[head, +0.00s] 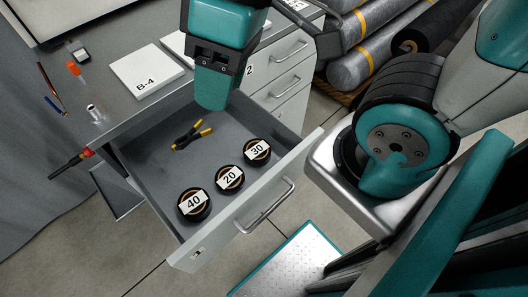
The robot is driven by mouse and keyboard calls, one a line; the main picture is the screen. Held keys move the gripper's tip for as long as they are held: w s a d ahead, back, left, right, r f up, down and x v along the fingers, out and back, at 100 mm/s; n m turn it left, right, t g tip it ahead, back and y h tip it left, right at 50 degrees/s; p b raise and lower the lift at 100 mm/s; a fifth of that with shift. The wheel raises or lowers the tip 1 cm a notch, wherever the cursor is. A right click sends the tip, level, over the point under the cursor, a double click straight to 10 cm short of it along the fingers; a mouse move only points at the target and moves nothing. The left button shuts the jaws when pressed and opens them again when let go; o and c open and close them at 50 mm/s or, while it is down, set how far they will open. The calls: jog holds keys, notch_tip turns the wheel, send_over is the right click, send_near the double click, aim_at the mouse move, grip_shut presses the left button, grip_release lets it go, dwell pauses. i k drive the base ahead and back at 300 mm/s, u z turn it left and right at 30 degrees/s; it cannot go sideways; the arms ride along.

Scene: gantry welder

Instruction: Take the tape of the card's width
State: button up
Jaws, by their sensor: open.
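Three dark tape rolls with white number labels lie in a row in the open drawer (168,150). Another white sheet (176,44) is partly hidden behind my gripper. My gripper (214,98) is open, pointing down above the drawer's back part, apart from the rolls.
Yellow-and-black pliers (192,134) lie in the drawer behind the rolls. The drawer front (250,205) with its handle is a raised edge. Small tools and a metal cup (96,113) are on the bench (115,120). Large wrapped rolls (375,50) are stacked at the upper right.

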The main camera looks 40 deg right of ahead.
aim_at(252, 147)
jog(key=z, duration=2.35)
jog(key=k, duration=1.1)
jog(key=u, duration=1.25)
jog(key=i, duration=0.5)
